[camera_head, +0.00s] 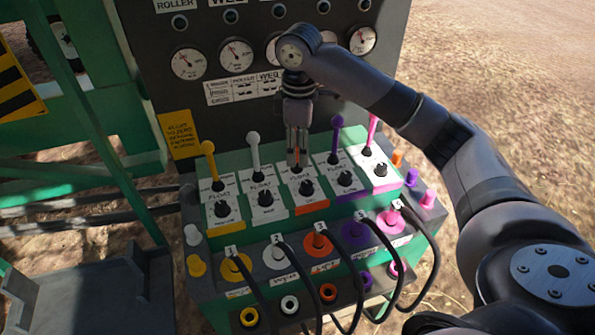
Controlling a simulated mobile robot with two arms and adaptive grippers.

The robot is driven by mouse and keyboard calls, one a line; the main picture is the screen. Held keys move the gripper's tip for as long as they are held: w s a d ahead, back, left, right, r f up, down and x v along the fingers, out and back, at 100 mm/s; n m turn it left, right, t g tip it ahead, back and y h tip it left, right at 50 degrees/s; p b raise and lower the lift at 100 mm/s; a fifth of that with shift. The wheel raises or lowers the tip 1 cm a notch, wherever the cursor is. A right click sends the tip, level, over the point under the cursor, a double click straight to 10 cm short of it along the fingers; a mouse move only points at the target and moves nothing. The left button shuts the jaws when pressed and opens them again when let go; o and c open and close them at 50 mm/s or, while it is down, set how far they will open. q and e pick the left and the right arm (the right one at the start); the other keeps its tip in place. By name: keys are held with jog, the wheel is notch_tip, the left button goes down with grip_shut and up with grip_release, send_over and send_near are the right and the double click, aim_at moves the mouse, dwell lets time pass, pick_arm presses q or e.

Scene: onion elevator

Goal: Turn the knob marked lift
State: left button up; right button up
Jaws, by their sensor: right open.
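The lettering is mostly too small to read, so I cannot be sure which knob says lift. The lower knob of the orange-edged plate (306,188) shows clear below my gripper. My right gripper (297,160) points down in front of the panel, over the upper part of that plate. It is open, with its fingertips around or just in front of an orange lever, which they partly hide. My left gripper is out of view.
Coloured levers stand beside it: yellow (209,160), white (254,150), purple (336,137) and pink (372,129). Black hoses (424,270) loop from plugs below. Gauges (236,54) line the dark panel behind. Green frame bars stand at left; dry ground lies at right.

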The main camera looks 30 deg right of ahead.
notch_tip(320, 180, up, 4)
jog(key=d, duration=0.3)
jog(key=p, duration=0.1)
send_over(307, 183)
notch_tip(307, 183, down, 5)
notch_tip(307, 183, down, 12)
jog(key=shift+f+p, duration=0.1)
jog(key=shift+p, duration=0.8)
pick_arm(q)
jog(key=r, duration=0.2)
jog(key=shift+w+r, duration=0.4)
pick_arm(e)
jog(key=shift+a, duration=0.1)
jog(key=shift+c, duration=0.6)
grip_shut()
